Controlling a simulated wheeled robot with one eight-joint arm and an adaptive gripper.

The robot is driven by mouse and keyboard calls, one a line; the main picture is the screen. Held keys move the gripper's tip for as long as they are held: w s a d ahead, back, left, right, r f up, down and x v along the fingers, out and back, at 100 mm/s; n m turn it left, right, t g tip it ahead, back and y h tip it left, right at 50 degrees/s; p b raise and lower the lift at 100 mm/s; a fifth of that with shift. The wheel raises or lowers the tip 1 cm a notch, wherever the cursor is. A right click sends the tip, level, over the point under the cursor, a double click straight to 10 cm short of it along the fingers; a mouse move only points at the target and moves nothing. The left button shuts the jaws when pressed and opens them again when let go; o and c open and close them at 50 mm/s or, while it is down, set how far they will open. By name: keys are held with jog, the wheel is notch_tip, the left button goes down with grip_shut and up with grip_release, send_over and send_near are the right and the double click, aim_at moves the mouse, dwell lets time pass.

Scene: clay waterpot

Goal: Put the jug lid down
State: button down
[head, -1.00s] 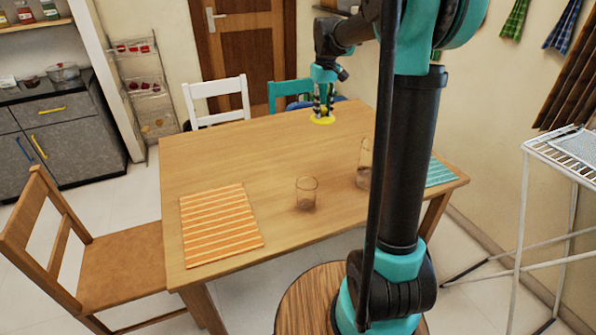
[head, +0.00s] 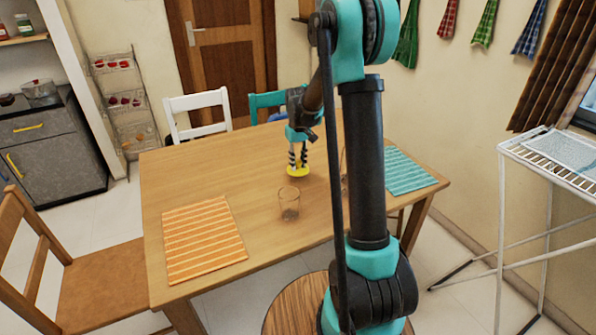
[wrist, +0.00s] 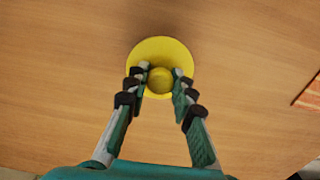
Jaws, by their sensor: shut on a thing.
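The yellow round jug lid (head: 298,172) is over the wooden table (head: 190,180), behind the drinking glass. My gripper (head: 298,163) points down from above it. In the wrist view, my gripper (wrist: 159,74) is shut on the lid's round knob, one finger on each side, with the lid's flat disc (wrist: 158,47) below. The lid looks level and very near the tabletop; I cannot tell whether it touches. The clear glass jug (head: 344,168) is almost wholly hidden behind my arm, right of the lid.
A clear drinking glass (head: 289,204) stands in front of the lid. An orange striped placemat (head: 203,238) lies at the front left and a teal one (head: 407,170) at the right. The table's left and back parts are clear. A white drying rack (head: 530,165) stands at the right.

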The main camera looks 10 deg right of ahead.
aim_at(298, 169)
jog(key=shift+f, duration=1.9)
jog(key=shift+f, duration=0.1)
jog(key=c, duration=1.3)
grip_release()
